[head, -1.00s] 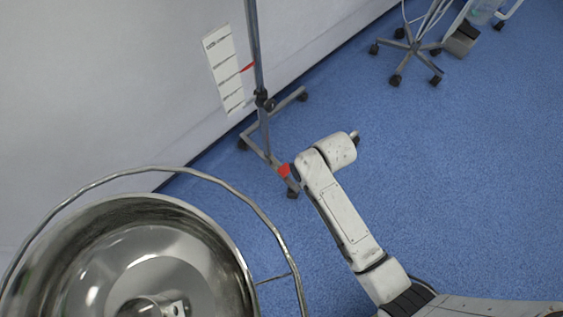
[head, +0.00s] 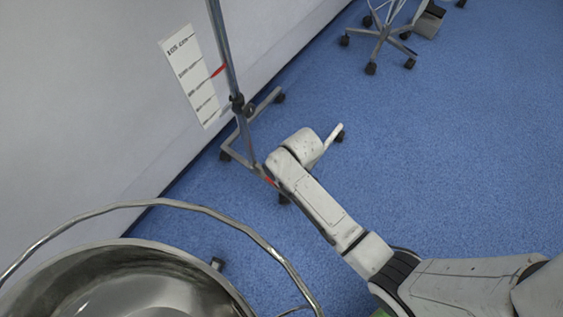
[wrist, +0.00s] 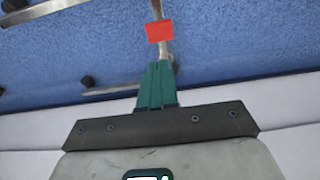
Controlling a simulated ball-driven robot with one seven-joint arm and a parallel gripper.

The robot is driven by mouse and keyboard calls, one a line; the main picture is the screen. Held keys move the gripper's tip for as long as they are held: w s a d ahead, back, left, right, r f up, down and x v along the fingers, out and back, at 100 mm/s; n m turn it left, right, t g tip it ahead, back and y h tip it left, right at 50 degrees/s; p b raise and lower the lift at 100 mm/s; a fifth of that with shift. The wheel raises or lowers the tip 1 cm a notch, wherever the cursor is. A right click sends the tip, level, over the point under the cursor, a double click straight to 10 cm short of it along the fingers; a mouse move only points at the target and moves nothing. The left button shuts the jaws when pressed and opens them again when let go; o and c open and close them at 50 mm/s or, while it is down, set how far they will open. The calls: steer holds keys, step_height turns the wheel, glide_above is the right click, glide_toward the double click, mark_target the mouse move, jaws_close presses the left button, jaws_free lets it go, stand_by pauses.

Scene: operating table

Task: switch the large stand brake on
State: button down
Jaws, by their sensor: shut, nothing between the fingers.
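The large stand is a grey pole (head: 226,62) on a wheeled base by the wall. A small red piece, apparently its brake, sits low on the base beside my arm in the head view (head: 268,181), mostly covered. In the wrist view the red brake piece (wrist: 159,31) shows clearly, just past the tips of my green-fingered gripper (wrist: 160,66). The fingers are shut and empty, with a small gap in the picture between tips and red piece. Contact cannot be told. In the head view my arm hides the gripper and part of the base.
A large metal bowl with a rail (head: 165,205) fills the lower left. A white wall chart (head: 190,75) hangs behind the pole. Another wheeled stand (head: 383,35) is at the top. The blue floor (head: 450,150) to the right is clear.

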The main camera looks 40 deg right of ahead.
steer(key=b+x, duration=0.1)
steer(key=x, duration=0.2)
steer(key=b+x, duration=0.2)
steer(key=x, duration=0.1)
steer(key=b+x, duration=0.2)
steer(key=x, duration=0.2)
steer(key=shift+s+d, duration=0.15)
steer(key=shift+s, duration=0.3)
steer(key=shift+f+b, duration=0.6)
steer(key=shift+f, duration=0.2)
steer(key=shift+s+f+t, duration=0.35)
steer(key=shift+f+t, duration=0.35)
steer(key=shift+f, duration=0.1)
steer(key=shift+s+f+t+y+b, duration=0.1)
steer(key=shift+f+t+y+b, duration=0.35)
steer(key=shift+f+t, duration=0.25)
steer(key=shift+d+r, duration=0.1)
steer(key=shift+r, duration=0.1)
